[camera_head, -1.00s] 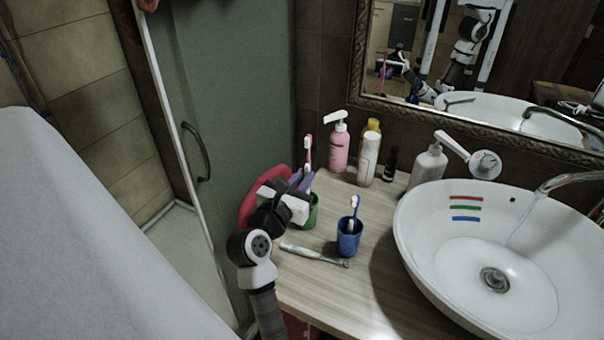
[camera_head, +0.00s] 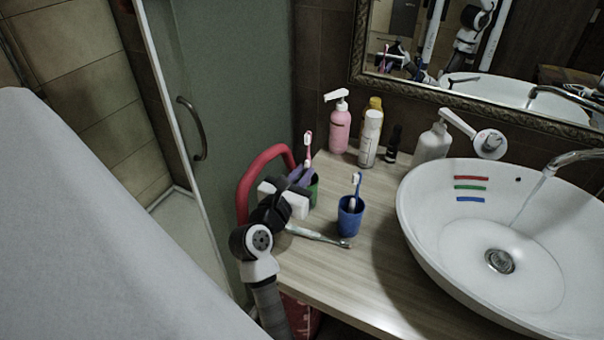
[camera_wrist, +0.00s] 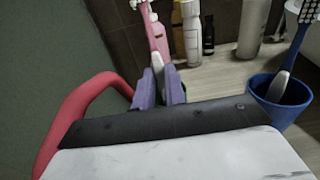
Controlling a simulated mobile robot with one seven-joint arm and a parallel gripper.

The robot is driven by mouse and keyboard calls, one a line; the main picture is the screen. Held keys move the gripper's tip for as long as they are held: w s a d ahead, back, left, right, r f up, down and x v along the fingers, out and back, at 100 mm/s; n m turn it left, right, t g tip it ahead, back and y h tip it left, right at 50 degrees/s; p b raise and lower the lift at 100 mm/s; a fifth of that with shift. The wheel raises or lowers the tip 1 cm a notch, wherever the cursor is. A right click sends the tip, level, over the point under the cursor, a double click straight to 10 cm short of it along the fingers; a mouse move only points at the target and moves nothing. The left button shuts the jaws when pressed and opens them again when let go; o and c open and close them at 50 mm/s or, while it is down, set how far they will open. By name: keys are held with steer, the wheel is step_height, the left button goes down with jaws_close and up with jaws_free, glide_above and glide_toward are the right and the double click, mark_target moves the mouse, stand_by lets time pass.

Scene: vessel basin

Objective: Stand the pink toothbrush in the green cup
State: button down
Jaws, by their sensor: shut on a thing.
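The pink toothbrush (camera_head: 308,146) stands nearly upright, bristles up, in my gripper (camera_head: 301,178). In the wrist view the purple fingers (camera_wrist: 161,88) are shut on the pink toothbrush (camera_wrist: 157,38), with its head above them. The green cup (camera_head: 314,190) stands on the counter right at the fingers, partly covered by my gripper in the head view. In the wrist view the fingers and gripper body hide nearly all of it. The brush's lower end is hidden, so I cannot tell how deep it sits in the cup.
A blue cup (camera_head: 350,222) holding another toothbrush stands to the right. A loose toothbrush (camera_head: 318,236) lies in front. Bottles (camera_head: 340,130) stand behind by the wall. A red rail (camera_head: 258,165) curves at the left, close to my gripper. The basin (camera_head: 430,235) is at the right.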

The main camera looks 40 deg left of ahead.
steer(key=c, duration=1.4)
jaws_free()
steer(key=shift+o, duration=0.2)
steer(key=b+v, duration=0.4)
steer(key=v, duration=1)
